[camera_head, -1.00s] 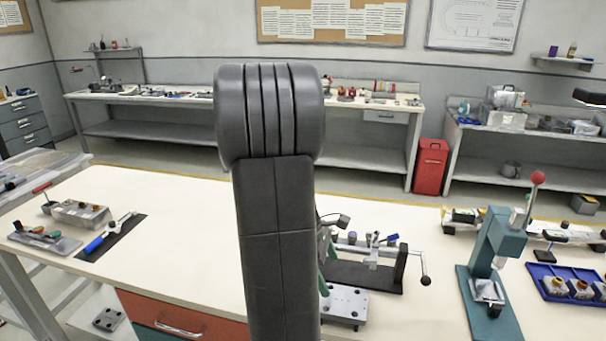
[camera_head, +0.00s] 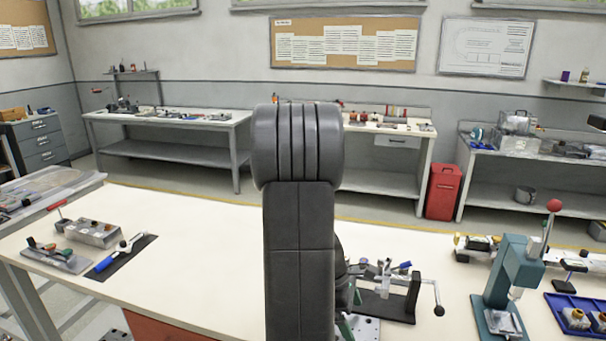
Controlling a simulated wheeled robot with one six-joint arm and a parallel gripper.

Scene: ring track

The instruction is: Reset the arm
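My own arm's dark grey link rises in the middle of the head view and covers part of the workbench behind it. My gripper does not show in this view, so its fingers and anything in them are hidden or out of frame. The cream workbench (camera_head: 200,262) spreads out in front of me on both sides of the arm.
On the bench, a blue-handled tool (camera_head: 118,255) lies on a dark mat at left, beside a metal block (camera_head: 93,232). A black crank fixture (camera_head: 400,300) stands right of my arm, then a teal press (camera_head: 515,270) and a blue tray (camera_head: 575,318). The bench's left middle is clear.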

